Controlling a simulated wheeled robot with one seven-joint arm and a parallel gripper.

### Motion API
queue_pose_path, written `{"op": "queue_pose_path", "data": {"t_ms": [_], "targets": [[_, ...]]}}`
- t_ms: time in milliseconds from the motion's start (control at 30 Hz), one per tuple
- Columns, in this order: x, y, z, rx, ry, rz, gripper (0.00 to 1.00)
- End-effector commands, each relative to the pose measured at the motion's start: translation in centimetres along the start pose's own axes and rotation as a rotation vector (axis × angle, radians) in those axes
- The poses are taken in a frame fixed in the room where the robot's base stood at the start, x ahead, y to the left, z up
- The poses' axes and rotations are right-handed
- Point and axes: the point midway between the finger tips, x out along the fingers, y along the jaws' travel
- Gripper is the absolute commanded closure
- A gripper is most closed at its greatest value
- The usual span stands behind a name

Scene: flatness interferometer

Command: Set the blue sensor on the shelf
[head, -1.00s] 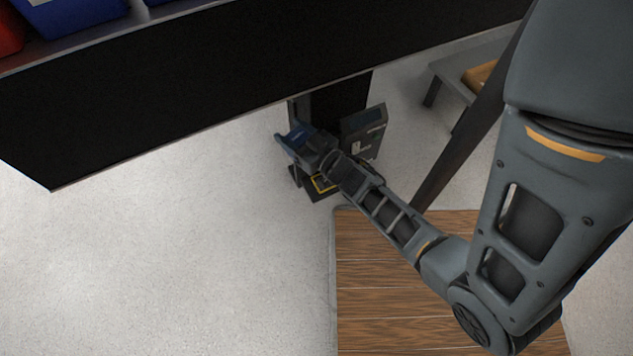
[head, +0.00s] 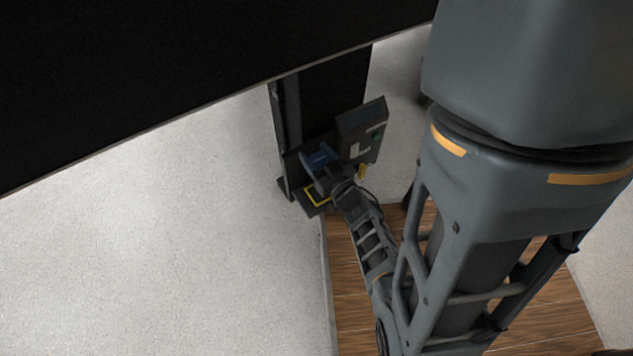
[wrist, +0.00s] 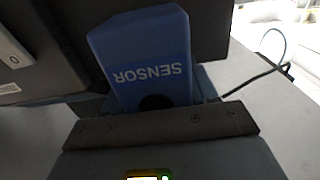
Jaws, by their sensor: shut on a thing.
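The blue sensor (head: 319,158) is in my gripper (head: 328,174), in front of a dark upright column. In the wrist view the blue sensor (wrist: 150,62) fills the upper middle, its "SENSOR" lettering upside down. The fingertips are mostly hidden. A low dark ledge with a yellow outline (head: 317,198), perhaps the shelf, shows below and beside the gripper. I cannot tell whether the sensor touches it.
A dark grey instrument box (head: 361,130) stands close to the right of the sensor; a box with a switch (wrist: 14,50) is close at left in the wrist view. A large black panel (head: 190,75) overhangs the upper left. Pale floor (head: 170,240) is open at left.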

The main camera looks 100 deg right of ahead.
Motion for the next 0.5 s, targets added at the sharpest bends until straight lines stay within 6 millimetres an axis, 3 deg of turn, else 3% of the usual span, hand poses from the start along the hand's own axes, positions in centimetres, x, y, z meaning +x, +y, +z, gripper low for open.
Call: {"op": "queue_pose_path", "data": {"t_ms": [33,200,500], "targets": [[0.1,0.1,1.9,0.001,0.000,0.004,0.81],[0.1,0.1,4.8,0.000,0.001,0.002,0.81],[0.1,0.1,6.8,0.001,0.001,0.001,0.81]]}}
